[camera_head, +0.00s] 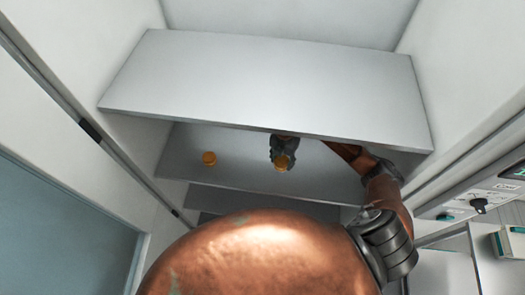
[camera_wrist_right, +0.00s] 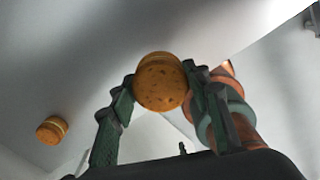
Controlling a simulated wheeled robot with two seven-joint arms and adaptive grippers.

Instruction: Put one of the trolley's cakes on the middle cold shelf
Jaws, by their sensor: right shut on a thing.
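My right gripper (camera_head: 284,150) reaches in under the upper shelf board (camera_head: 270,85). It is shut on an orange-brown round cake (camera_head: 281,163), held over or on the shelf below (camera_head: 235,175). I cannot tell whether the cake touches that board. The right wrist view shows this cake (camera_wrist_right: 160,84) between the two fingertips (camera_wrist_right: 160,88). A second similar cake (camera_head: 209,158) sits on the same shelf to the left, apart from the gripper. It also shows at the left of the right wrist view (camera_wrist_right: 52,129). My left gripper and the trolley are out of view.
A lower shelf (camera_head: 260,203) shows beneath, partly hidden by my own body. White cabinet walls close in both sides. Equipment with a black knob (camera_head: 479,206) stands outside at the right. The shelf between the two cakes is clear.

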